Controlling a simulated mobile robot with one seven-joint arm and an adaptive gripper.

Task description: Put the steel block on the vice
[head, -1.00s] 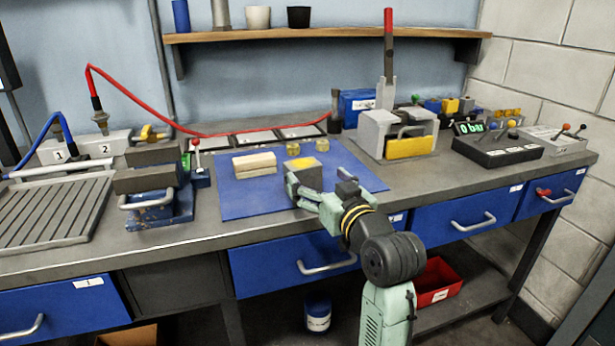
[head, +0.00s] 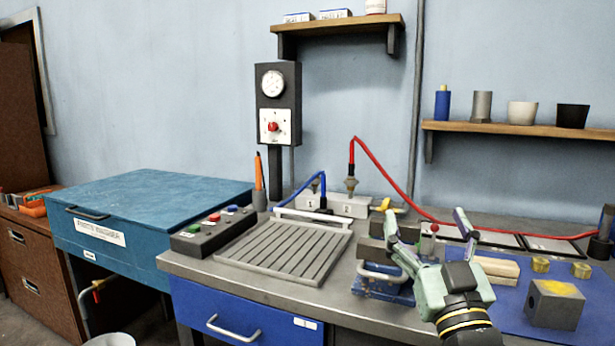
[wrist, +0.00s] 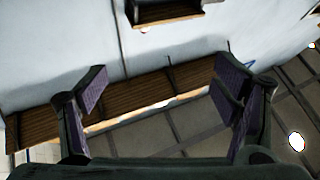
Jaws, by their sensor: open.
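The grey block with a yellow patch on top and a dark round hole in its side, which looks like the steel block (head: 553,308), sits on the blue mat at the lower right of the head view. The vice (head: 398,293), with a blue base, grey jaws and a light handle, stands on the bench left of the mat and is partly hidden behind my gripper. My gripper (head: 427,226) is open and raised, with its fingers spread and pointing up in the picture, left of the block and apart from it. In the wrist view my gripper (wrist: 163,92) has nothing between its fingers.
Pale bars (head: 497,267) and small brass pieces (head: 541,264) lie on the blue mat (head: 510,312). A slatted plate (head: 283,252), a button box (head: 212,232) and a blue chest (head: 150,215) stand to the left. Red and blue hoses run behind the vice.

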